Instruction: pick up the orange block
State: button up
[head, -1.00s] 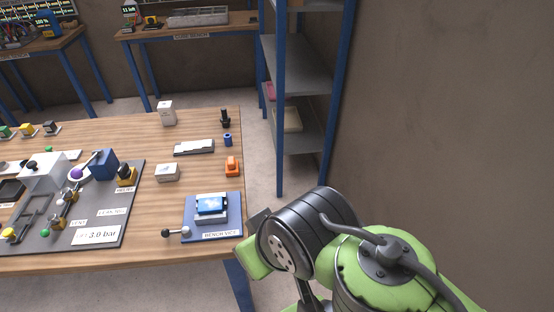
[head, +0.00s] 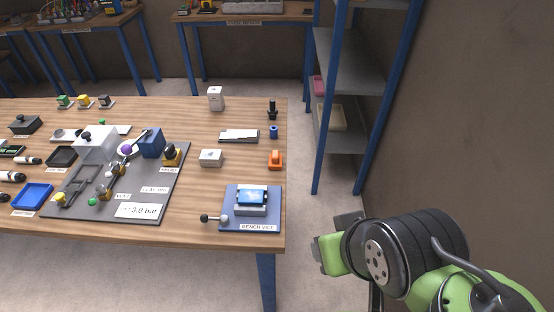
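The orange block (head: 275,160) sits near the right edge of the wooden table (head: 240,181), behind the bench vice and in front of a small blue cylinder. It looks small, with an uneven top. My green and black arm is at the lower right, off the table's right side and apart from the block. The fingers of my gripper do not show clearly.
The bench vice (head: 252,203) on its blue plate stands at the front right corner. A white box (head: 211,158), a blue cylinder (head: 273,132) and a black upright part (head: 272,109) are near the block. A shelf rack (head: 357,62) stands right of the table.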

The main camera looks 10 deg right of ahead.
aim_at(275, 158)
jog(key=l+u, duration=0.1)
jog(key=u, duration=0.3)
jog(key=i+l+u, duration=0.1)
jog(key=u, duration=0.3)
jog(key=l+u, duration=0.15)
jog(key=u, duration=0.25)
jog(key=l+u, duration=0.15)
jog(key=u, duration=0.25)
jog(key=i, duration=0.05)
